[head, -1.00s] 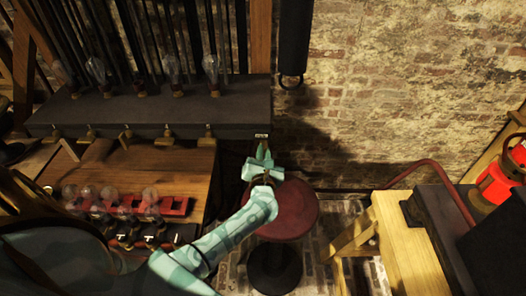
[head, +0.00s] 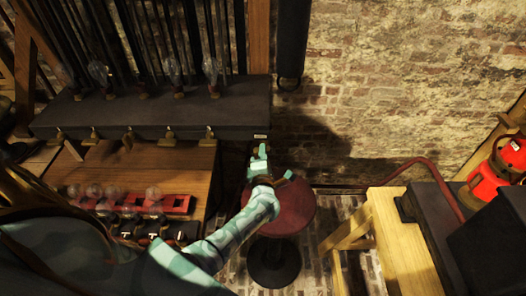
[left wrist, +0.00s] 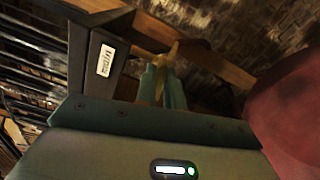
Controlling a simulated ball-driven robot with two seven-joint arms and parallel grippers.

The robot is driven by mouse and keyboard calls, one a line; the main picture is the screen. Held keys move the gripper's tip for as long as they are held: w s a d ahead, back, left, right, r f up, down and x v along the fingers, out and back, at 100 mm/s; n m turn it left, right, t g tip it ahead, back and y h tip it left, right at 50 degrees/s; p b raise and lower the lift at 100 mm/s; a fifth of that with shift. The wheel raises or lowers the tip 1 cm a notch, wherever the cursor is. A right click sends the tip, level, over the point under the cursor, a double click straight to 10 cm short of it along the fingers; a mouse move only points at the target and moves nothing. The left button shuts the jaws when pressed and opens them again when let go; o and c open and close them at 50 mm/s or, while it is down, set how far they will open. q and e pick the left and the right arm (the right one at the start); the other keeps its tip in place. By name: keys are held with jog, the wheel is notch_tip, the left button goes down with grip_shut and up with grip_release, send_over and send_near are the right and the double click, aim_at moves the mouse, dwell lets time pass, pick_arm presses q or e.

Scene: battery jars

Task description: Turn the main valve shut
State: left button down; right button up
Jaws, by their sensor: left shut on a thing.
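My left gripper (head: 262,165) is beside the right end of the long black box (head: 150,105), just above the red round stool in the picture. In the left wrist view its two pale teal fingers (left wrist: 163,88) are shut on a narrow brass-coloured handle (left wrist: 160,82), which shows between and beyond them. This looks like the main valve's handle; its body and how far it is turned are largely hidden. In the head view the fingers hide the handle. My right gripper is not in view.
Several small brass taps (head: 208,137) line the box's front edge, with glass bulbs (head: 211,69) on top. A red rack (head: 178,203) of bulbs sits on the left. The red stool (head: 296,212) is close under my arm. A wooden bench (head: 392,240) stands at right.

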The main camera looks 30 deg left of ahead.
pick_arm(q)
jog(key=shift+m+p, duration=0.3)
jog(key=shift+m, duration=1.2)
jog(key=shift+f, duration=0.1)
jog(key=c, duration=1.5)
grip_release()
jog(key=shift+d, duration=0.1)
